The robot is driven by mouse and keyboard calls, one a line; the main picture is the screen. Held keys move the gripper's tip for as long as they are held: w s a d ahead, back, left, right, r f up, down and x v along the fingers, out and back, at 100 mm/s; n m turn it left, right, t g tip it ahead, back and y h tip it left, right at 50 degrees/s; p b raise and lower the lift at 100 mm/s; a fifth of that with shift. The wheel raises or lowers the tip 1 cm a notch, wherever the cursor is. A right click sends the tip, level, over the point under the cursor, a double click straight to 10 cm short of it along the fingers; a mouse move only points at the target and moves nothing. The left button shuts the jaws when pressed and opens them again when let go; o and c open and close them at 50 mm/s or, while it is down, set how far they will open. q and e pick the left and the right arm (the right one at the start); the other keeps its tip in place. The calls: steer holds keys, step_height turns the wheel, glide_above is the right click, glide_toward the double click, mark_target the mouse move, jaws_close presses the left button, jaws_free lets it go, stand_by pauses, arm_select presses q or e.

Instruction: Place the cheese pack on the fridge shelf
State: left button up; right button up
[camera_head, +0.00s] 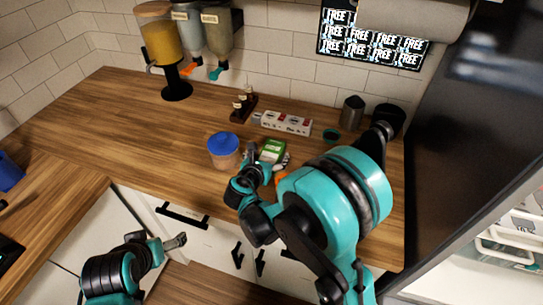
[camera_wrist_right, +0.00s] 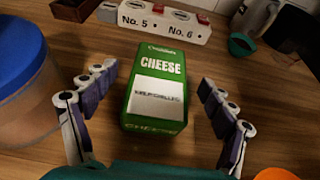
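The green cheese pack (camera_head: 272,150) stands on the wooden counter, and its white label and "CHEESE" lettering show in the right wrist view (camera_wrist_right: 157,70). My right gripper (camera_head: 268,163) is at the pack, partly hidden by its own arm. In the right wrist view, the open fingers (camera_wrist_right: 156,82) are on either side of the pack, with a visible gap on each side. My left gripper (camera_head: 178,241) is low at the left, in front of the white drawers, and no object shows in it. The fridge (camera_head: 510,240) is at the right edge, with white baskets partly visible inside.
A blue-lidded container (camera_head: 224,150) stands close left of the pack. Behind are a white numbered block (camera_head: 286,123), a small dark bottle rack (camera_head: 244,106) and a metal cup (camera_head: 351,113). An orange object (camera_wrist_right: 277,174) is near the right finger.

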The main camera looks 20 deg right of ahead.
steer(key=c, duration=1.4)
steer(key=shift+r, duration=0.1)
